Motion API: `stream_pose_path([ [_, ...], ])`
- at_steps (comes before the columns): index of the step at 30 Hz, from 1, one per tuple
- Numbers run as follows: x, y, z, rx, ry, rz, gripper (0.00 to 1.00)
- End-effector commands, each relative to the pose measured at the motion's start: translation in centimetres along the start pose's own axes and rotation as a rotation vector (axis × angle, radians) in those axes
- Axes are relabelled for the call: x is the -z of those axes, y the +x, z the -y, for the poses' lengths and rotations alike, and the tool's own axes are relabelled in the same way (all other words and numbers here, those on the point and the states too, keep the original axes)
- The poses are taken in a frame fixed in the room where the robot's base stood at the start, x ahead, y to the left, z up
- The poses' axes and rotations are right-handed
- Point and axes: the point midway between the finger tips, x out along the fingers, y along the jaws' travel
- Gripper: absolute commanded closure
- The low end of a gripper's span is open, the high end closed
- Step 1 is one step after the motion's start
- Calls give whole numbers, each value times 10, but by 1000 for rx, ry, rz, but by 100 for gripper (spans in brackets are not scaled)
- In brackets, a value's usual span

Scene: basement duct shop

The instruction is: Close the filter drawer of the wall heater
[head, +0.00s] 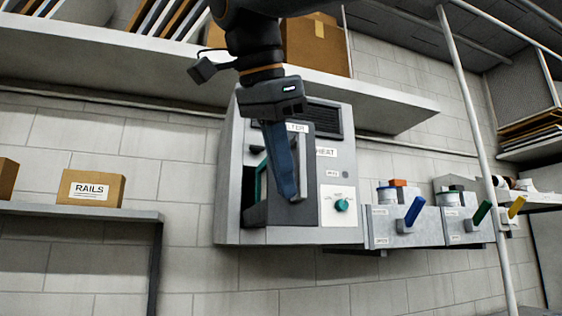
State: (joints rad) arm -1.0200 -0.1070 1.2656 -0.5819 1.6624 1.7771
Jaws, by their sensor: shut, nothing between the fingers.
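The wall heater (350,170) is a light grey box on the block wall, with a "HEAT" label, a dark top grille and a teal knob (341,205). My gripper (292,197) hangs in front of its left half, blue fingers pointing down and shut, with nothing between them. Behind the fingers is the filter drawer (310,205), a grey front whose label is partly covered and reads "LTER". Left of it a dark gap with teal edges (260,183) shows, so the drawer seems to stand out. How far, and whether my fingers touch it, I cannot tell.
A long shelf (120,60) with a cardboard box (318,45) runs above the heater. A lower left shelf (80,210) holds a "RAILS" box (90,188). Grey units with blue (414,211), green and yellow levers stand right. A pale pole (480,150) crosses there.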

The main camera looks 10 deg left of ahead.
Motion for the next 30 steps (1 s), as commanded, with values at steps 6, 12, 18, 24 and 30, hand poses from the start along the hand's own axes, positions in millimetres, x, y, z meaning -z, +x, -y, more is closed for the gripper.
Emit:
stream_pose_path([
  [6, 2, 44, -1, -4, 1, -3, 100],
  [12, 2, 60, 22, -2, 2, -1, 100],
  [18, 2, 67, 34, 0, 2, -1, 100],
  [24, 1, 68, 36, 0, 2, -1, 100],
  [30, 1, 68, 36, 0, 2, -1, 100],
])
